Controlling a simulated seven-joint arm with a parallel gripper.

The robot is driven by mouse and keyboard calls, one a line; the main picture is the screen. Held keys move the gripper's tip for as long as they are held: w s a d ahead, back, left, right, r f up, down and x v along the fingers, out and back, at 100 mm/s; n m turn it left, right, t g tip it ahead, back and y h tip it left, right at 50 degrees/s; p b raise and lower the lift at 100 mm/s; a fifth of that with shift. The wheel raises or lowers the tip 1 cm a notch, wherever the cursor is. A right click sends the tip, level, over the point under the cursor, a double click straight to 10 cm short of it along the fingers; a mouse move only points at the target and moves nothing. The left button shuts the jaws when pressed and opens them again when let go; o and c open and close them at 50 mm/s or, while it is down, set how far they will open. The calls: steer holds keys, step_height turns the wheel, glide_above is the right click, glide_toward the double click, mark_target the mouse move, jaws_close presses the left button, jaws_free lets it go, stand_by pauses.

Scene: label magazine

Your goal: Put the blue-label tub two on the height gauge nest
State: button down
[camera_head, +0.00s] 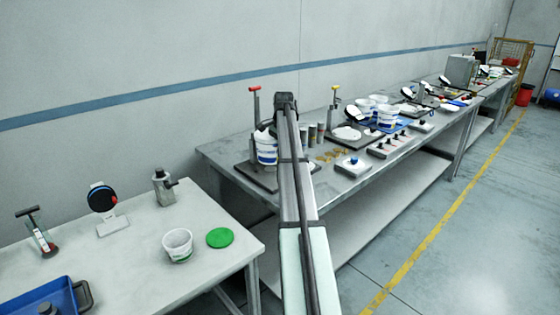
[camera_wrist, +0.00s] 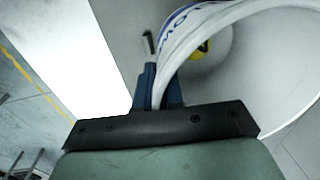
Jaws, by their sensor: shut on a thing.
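A white tub with a blue label (camera_head: 266,152) is at the near left end of the long bench, just left of my arm. In the wrist view the tub's wall (camera_wrist: 185,48), with blue lettering, runs between my fingers. My gripper (camera_wrist: 158,88) is shut on the tub's rim. In the head view my arm hides most of the gripper. The height gauge, a post with a red handle (camera_head: 254,90), stands behind the tub on a dark base plate (camera_head: 243,178). The tub is over or on this plate; I cannot tell whether it touches.
The near table has a white-and-green tub (camera_head: 177,245), a green lid (camera_head: 220,237), a grey can (camera_head: 164,187), a round dark device (camera_head: 102,199) and a blue tray (camera_head: 68,288).

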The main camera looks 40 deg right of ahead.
steer(key=shift+f, duration=2.15)
steer(key=shift+f, duration=0.15)
steer(key=c, duration=1.3)
jaws_free()
steer(key=r, duration=0.8)
steer(key=s+r, duration=0.1)
steer(key=r, duration=0.3)
steer(key=shift+s+r, duration=0.1)
steer(key=shift+r, duration=0.1)
